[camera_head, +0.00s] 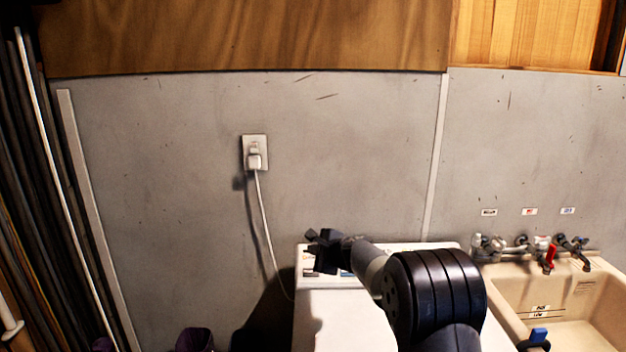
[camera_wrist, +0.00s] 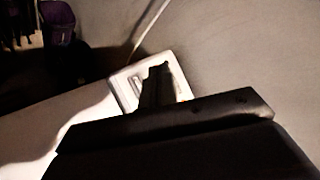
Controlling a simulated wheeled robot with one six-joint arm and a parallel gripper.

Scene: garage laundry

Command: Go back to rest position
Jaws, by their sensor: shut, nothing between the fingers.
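My gripper (camera_head: 320,247) is a small black shape at the end of my dark arm in the head view. It is over the back left part of a white appliance (camera_head: 340,318) that looks like a washing machine. In the wrist view my gripper's dark fingers (camera_wrist: 157,84) are together with nothing held between them. Behind them is a light panel with a dark recess (camera_wrist: 122,86) on the white surface (camera_wrist: 30,125). I cannot tell from these views whether the fingers touch the panel. My arm hides the appliance's right part.
A beige sink (camera_head: 507,300) with several taps (camera_head: 549,258) stands on the right. A white plug in a wall outlet (camera_head: 254,153) has a cable (camera_head: 266,220) hanging down behind the appliance. Wooden cabinets (camera_head: 240,38) hang above. A dark purple container (camera_head: 194,340) is at lower left.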

